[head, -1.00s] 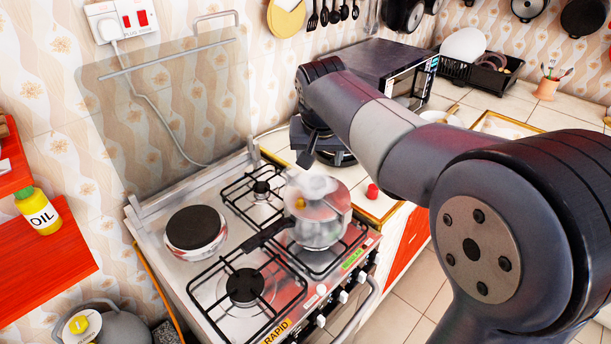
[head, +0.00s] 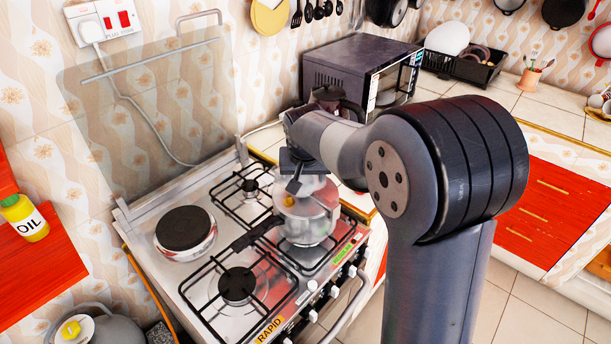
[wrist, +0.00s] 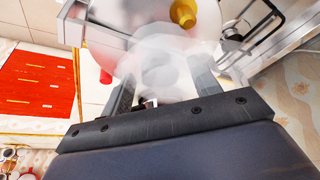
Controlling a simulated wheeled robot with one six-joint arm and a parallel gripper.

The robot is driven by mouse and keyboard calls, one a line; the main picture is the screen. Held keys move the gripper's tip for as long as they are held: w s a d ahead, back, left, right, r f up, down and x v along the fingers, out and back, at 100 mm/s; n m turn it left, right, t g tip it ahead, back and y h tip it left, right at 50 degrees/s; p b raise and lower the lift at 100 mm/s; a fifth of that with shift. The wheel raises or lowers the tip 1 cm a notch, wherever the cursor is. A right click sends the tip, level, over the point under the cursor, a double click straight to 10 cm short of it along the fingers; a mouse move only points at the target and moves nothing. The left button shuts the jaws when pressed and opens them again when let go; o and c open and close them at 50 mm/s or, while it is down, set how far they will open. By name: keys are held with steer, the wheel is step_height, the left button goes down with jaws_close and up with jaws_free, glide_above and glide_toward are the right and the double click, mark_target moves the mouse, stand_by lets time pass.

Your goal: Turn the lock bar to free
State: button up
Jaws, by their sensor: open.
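My gripper (head: 294,186) is right above the pot top, pointing down. In the wrist view my gripper (wrist: 165,88) is open, with a pale see-through piece (wrist: 160,62) between or just beyond its fingers; contact is unclear. A grey metal bar (wrist: 95,30) lies beyond the left finger. I cannot tell surely which part is the lock bar.
The stove (head: 190,285) has a raised glass cover (head: 150,120) behind it and a black plate (head: 184,228) at its back left. A microwave (head: 350,70) stands on the counter behind my arm.

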steer(key=shift+c, duration=0.6)
jaws_close()
steer(key=n+y, duration=0.1)
steer(key=n, duration=0.2)
steer(key=shift+d+n, duration=0.15)
steer(key=shift+n, duration=0.25)
steer(key=shift+w+n+g+y+b, duration=0.1)
steer(key=shift+n+g+y+b, duration=0.3)
steer(key=shift+n, duration=0.6)
steer(key=shift+n+y+b, duration=0.1)
steer(key=shift+n+y, duration=0.5)
steer(key=shift+n, duration=0.4)
steer(key=shift+o, duration=0.6)
jaws_free()
